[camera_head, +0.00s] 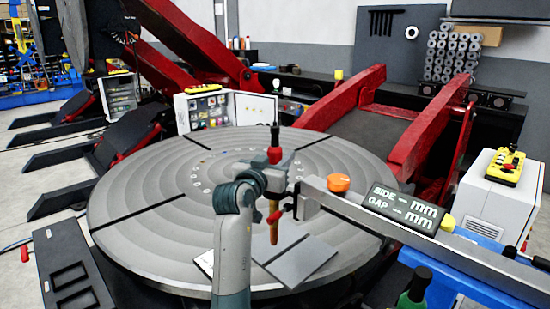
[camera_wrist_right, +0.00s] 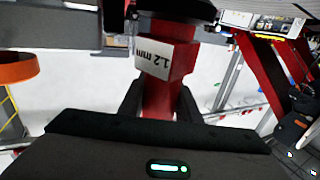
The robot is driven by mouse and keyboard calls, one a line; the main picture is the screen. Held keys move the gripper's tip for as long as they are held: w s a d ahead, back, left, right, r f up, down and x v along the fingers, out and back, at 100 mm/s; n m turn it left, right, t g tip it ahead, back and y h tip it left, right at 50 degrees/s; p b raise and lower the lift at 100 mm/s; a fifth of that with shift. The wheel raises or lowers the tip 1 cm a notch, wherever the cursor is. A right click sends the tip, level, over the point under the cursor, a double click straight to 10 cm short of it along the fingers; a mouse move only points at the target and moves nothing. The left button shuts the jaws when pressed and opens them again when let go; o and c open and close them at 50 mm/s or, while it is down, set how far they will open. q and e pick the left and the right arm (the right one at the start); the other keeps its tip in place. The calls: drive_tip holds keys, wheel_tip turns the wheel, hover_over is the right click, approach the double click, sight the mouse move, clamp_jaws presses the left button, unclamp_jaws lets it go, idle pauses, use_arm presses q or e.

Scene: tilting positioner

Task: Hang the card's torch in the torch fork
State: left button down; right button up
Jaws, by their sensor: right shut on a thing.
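My right gripper (camera_head: 276,172) is shut on a red torch (camera_head: 274,154) with a black top, held upright above the turntable. In the wrist view the red torch (camera_wrist_right: 163,98) stands between the dark fingers of the right gripper (camera_wrist_right: 160,104), and its white label reads 1.2 mm. A copper-coloured shaft (camera_head: 273,228) shows below the gripper. A green, black-topped torch-like piece (camera_head: 414,288) stands at the lower right. I cannot make out the torch fork for certain. My left gripper is out of view.
The round grey turntable (camera_head: 140,205) fills the middle, with a grey plate (camera_head: 305,262) on it. Red positioner arms (camera_head: 430,120) stand behind. A white cabinet (camera_head: 492,205) is at right.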

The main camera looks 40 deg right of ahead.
drive_tip(key=d+f+b, duration=0.2)
drive_tip(key=d+f, duration=0.1)
drive_tip(key=d, duration=0.3)
drive_tip(key=shift+w+f, duration=0.25)
drive_tip(key=shift+f, duration=0.05)
idle(0.8)
drive_tip(key=shift+d, duration=0.15)
idle(1.0)
drive_tip(key=o, duration=1.2)
drive_tip(key=shift+o, duration=0.2)
drive_tip(key=shift+w+f, duration=0.1)
drive_tip(key=shift+f, duration=0.1)
